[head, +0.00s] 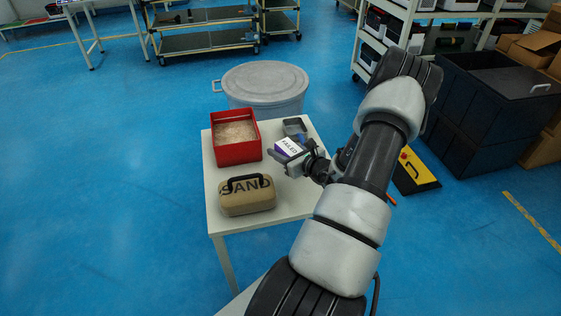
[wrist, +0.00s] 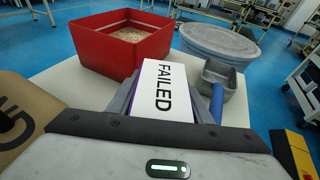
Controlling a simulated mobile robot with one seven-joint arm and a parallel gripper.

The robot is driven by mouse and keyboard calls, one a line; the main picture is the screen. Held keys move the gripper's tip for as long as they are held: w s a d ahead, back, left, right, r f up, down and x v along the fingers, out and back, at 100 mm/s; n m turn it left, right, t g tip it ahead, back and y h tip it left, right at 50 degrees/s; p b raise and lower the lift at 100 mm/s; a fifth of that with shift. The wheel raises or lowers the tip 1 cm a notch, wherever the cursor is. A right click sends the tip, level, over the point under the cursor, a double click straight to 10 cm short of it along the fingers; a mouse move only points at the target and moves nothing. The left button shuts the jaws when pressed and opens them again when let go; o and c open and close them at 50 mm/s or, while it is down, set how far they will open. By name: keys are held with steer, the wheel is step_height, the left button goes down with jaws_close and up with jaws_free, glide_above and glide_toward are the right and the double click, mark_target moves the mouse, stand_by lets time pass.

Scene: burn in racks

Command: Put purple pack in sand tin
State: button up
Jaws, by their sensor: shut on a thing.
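The purple pack (head: 288,147) has a white top marked FAILED and a purple side. In the wrist view its white face (wrist: 166,88) stands out between the fingers. My gripper (head: 290,157) is shut on it and holds it over the white table, right of the red tin. The red open tin (head: 238,154) holds pale sand-like fill and sits at the table's left. It also shows at the upper left of the wrist view (wrist: 110,57). A tan case marked SAND (head: 247,203), with a dark handle, is in front of the red tin.
The white table (head: 290,205) has bare room at its front right. A small grey scoop (head: 294,127) with a blue handle (wrist: 217,103) lies behind the pack. A lidded grey bin (head: 264,82) stands behind the table. Black crates (head: 480,110) stand at right.

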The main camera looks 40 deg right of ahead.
steer(key=shift+w+f+b, duration=0.1)
steer(key=shift+f+b, duration=0.5)
steer(key=shift+f, duration=1.25)
steer(key=shift+f, duration=0.15)
steer(key=o, duration=1.1)
steer(key=shift+f, duration=0.1)
steer(key=shift+o, duration=0.4)
